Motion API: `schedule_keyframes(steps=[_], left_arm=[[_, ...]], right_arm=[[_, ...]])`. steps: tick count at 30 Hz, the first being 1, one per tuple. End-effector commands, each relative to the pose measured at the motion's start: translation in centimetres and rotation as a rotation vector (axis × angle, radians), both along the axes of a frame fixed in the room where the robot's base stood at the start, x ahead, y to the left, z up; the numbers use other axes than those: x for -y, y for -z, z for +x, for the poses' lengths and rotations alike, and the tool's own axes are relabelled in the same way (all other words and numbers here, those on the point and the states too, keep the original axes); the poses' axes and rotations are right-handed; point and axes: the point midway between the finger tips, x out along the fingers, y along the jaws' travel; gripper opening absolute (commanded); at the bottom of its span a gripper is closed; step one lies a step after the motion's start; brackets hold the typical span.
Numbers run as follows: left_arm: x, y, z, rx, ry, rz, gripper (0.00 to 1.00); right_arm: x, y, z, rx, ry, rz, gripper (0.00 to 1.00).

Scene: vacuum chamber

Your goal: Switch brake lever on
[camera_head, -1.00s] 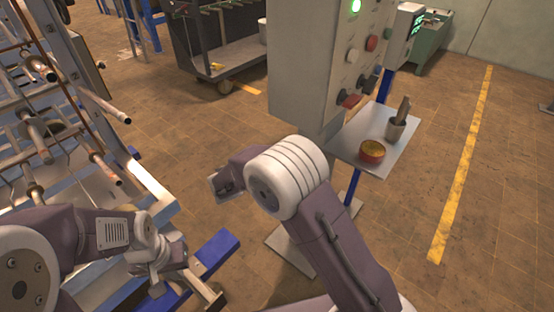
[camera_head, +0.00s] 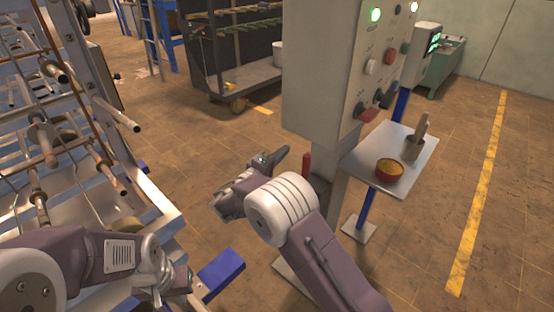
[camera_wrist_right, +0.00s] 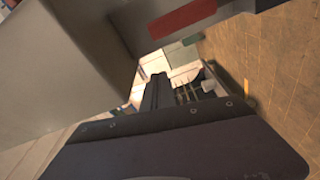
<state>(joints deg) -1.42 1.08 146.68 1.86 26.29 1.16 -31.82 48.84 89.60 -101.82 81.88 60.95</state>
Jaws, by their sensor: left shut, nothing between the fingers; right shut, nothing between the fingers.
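The brake lever appears to be the upright red handle (camera_head: 306,166) beside a dark box on the control cabinet's post. A red bar (camera_wrist_right: 182,18) at the top of the right wrist view seems to be the same handle. My right gripper (camera_head: 283,155) is shut and empty just left of the red handle, with a small apparent gap. Its dark closed fingers also show in the right wrist view (camera_wrist_right: 156,90). My left gripper (camera_head: 190,285) is low at the left by the metal rack, shut and empty, its fingertips hard to make out.
The grey control cabinet (camera_head: 325,70) has knobs and a lit green lamp. The metal rack (camera_head: 60,150) fills the left. The floor between is clear.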

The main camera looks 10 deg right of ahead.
Motion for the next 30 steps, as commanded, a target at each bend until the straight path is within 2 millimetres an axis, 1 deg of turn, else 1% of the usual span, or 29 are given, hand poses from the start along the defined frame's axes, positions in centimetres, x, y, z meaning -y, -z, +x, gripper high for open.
schedule_keyframes(steps=[1,5,10,15,26,30], left_arm=[[0.0,-0.1,0.0,0.0,0.0,0.0,0.0],[0.0,-0.1,0.0,0.0,0.0,0.0,0.0],[0.0,-0.1,0.0,0.0,0.0,0.0,0.0],[0.0,-0.1,0.0,0.0,0.0,0.0,0.0],[0.0,0.0,0.0,0.0,0.0,0.0,0.0],[0.0,0.7,0.0,0.0,0.0,0.0,0.0]], right_arm=[[0.9,-0.1,0.8,0.001,0.004,-0.001,0.0],[2.8,-0.1,2.8,0.0,0.003,0.0,0.0],[3.9,0.4,0.6,-0.003,-0.001,-0.002,0.0],[4.4,0.6,-0.6,-0.001,0.0,-0.001,0.0],[4.5,0.7,-0.7,0.0,0.0,0.0,0.0],[4.1,0.9,-0.9,0.013,-0.002,0.01,0.0]])
